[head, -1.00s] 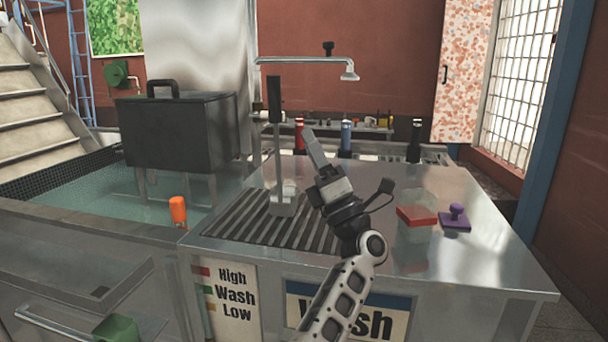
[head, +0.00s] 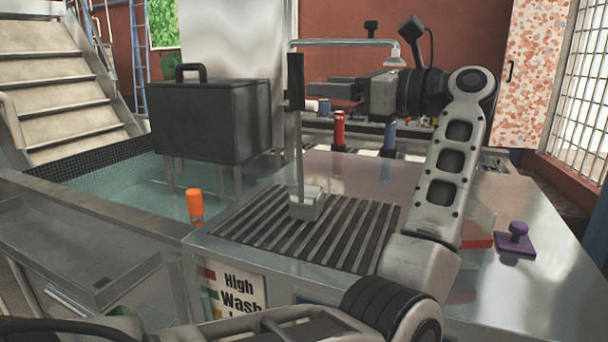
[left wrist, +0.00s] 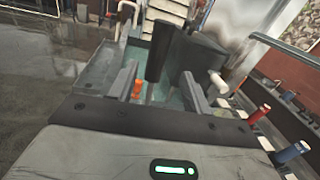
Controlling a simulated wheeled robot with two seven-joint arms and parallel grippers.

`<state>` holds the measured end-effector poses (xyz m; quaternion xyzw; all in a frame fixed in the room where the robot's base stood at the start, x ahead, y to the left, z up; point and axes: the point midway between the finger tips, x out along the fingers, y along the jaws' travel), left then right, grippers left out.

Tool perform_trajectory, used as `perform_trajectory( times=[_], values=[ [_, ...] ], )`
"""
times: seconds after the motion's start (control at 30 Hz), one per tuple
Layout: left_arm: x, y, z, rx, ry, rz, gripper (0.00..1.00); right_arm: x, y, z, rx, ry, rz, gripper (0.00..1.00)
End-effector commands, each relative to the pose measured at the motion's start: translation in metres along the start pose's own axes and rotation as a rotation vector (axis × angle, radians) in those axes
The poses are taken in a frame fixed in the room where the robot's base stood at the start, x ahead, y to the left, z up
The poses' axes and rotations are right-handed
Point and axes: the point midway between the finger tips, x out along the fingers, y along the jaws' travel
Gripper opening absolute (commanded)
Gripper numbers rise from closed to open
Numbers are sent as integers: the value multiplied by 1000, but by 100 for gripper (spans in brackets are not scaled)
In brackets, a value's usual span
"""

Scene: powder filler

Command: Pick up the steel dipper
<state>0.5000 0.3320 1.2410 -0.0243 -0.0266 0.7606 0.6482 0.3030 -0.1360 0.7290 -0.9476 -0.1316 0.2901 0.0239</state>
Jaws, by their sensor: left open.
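The steel dipper stands upright on the slotted drain grate (head: 345,232), with a black handle (head: 296,82) on top, a thin steel shaft (head: 298,150) and a steel cup (head: 306,204) at the bottom. My left gripper (head: 312,91) is open at handle height, just right of the handle in the head view, its fingers pointing left. In the left wrist view the black handle (left wrist: 161,50) lines up with the gap between the two open fingers. I see no contact, and I cannot tell how deep the handle sits between them. My right gripper is out of view.
A dark lidded box (head: 210,120) stands in the water basin behind left. Red (head: 339,130) and blue (head: 389,138) bottles stand behind. A purple stamp-like item (head: 515,238) is at right, beside a partly hidden red-topped container (head: 480,241).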

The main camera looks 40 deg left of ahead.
Motion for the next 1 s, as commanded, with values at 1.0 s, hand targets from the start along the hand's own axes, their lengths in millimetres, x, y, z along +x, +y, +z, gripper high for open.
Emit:
perform_trajectory(
  times=[1.0],
  values=[
    [66,6,-9,0,-2,-1,10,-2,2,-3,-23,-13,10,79]
  ],
)
